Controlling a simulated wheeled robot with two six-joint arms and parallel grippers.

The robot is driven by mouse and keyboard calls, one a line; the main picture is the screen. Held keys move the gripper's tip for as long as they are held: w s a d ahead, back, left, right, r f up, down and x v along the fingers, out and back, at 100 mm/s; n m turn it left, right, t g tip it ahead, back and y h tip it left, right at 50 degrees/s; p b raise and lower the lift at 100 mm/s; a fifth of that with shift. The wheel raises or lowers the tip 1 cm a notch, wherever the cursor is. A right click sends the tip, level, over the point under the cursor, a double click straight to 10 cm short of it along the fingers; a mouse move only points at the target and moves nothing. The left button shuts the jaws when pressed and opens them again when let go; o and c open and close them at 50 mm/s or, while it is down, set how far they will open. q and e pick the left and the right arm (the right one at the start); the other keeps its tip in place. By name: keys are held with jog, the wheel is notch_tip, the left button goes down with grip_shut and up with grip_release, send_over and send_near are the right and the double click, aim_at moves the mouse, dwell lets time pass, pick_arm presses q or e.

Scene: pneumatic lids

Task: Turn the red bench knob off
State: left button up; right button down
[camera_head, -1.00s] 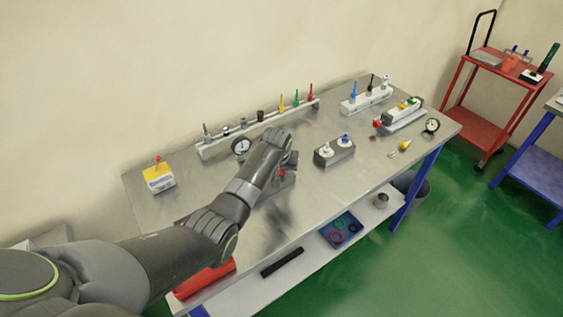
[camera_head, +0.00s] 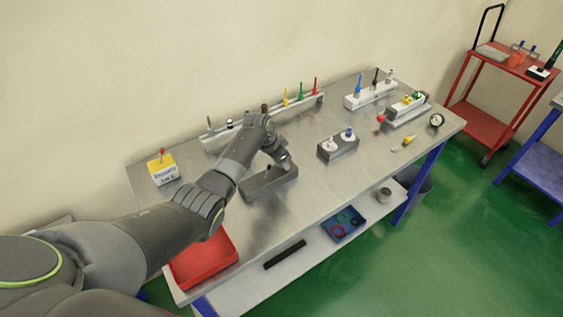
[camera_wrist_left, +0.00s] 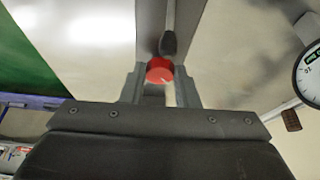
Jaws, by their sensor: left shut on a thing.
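The red knob (camera_wrist_left: 160,70) shows in the left wrist view between the two fingers of my left gripper (camera_wrist_left: 160,76), which are shut on it. A dark rounded part sits just beyond the knob. In the head view my left gripper (camera_head: 284,162) is over a grey block (camera_head: 268,187) on the metal bench (camera_head: 300,205). There the gripper and arm hide the knob, so its turned position cannot be told. My right gripper is not in view.
A white rack (camera_head: 217,142) with coloured valves runs along the back. A yellow box (camera_head: 162,170) stands at the left, and a block with white and blue knobs (camera_head: 338,148) to the right. A dial gauge (camera_wrist_left: 310,75) is close by in the wrist view.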

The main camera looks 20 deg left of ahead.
pick_arm(q)
jog(key=shift+m, duration=0.3)
dwell(0.4)
jog(key=o, duration=1)
jog(key=shift+c, duration=0.2)
jog(key=shift+s+a+r, duration=0.1)
jog(key=shift+a+r, duration=0.1)
jog(key=shift+r, duration=0.35)
jog(key=b+v, duration=0.3)
jog(key=v, duration=1.3)
jog(key=shift+r, duration=0.15)
